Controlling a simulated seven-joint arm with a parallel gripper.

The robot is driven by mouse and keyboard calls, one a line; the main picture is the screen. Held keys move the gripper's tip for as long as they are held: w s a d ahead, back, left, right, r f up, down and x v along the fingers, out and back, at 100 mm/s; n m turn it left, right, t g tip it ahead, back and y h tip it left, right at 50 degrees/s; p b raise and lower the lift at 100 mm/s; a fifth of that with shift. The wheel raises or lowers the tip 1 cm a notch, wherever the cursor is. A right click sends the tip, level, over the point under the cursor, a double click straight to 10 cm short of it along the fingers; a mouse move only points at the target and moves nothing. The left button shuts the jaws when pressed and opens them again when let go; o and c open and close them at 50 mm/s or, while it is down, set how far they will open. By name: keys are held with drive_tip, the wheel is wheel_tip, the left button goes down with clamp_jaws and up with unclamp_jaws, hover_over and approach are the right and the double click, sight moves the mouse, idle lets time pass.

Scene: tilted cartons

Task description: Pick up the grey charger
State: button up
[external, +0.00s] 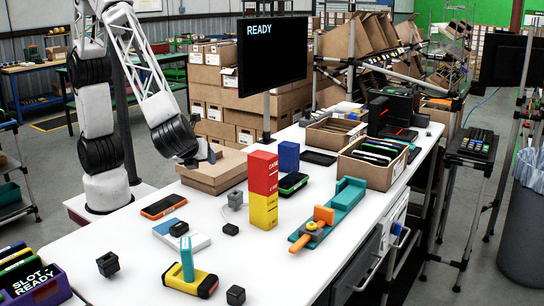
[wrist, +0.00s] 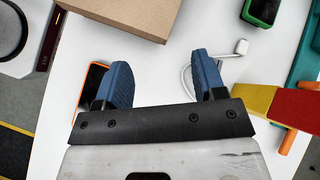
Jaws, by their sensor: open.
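The grey charger (external: 235,199) is a small light-grey block on the white table, left of the tall red-and-yellow box. That finger hides part of the cable. In the external view my gripper (external: 207,153) hangs above the table near the cardboard box, apart from the charger.
The closed cardboard box (external: 212,171) stands behind the charger. The red-and-yellow box (external: 263,190) stands to its right. An orange-edged phone (external: 163,206), a blue-and-white box (external: 182,235) and small black blocks (external: 231,229) lie nearby. A green-edged device (external: 293,183) lies farther right.

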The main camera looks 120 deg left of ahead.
sight(231, 198)
drive_tip(key=w+f+m+y, duration=0.1)
drive_tip(key=w+f, duration=0.2)
drive_tip(key=w+d+f+m+y, duration=0.1)
drive_tip(key=w+f+m, duration=0.1)
drive_tip(key=w+f, duration=0.1)
drive_tip(key=w+d+f+m+t+y, duration=0.1)
drive_tip(key=w+f+m+y, duration=0.1)
drive_tip(key=w+f, duration=0.1)
drive_tip(key=shift+w+d+f, duration=0.1)
drive_tip(key=shift+w+d, duration=0.1)
drive_tip(key=shift+w, duration=0.15)
drive_tip(key=shift+x, duration=1.3)
drive_tip(key=shift+x, duration=2.6)
drive_tip(key=shift+w, duration=0.15)
drive_tip(key=shift+c, duration=0.3)
drive_tip(key=c, duration=1)
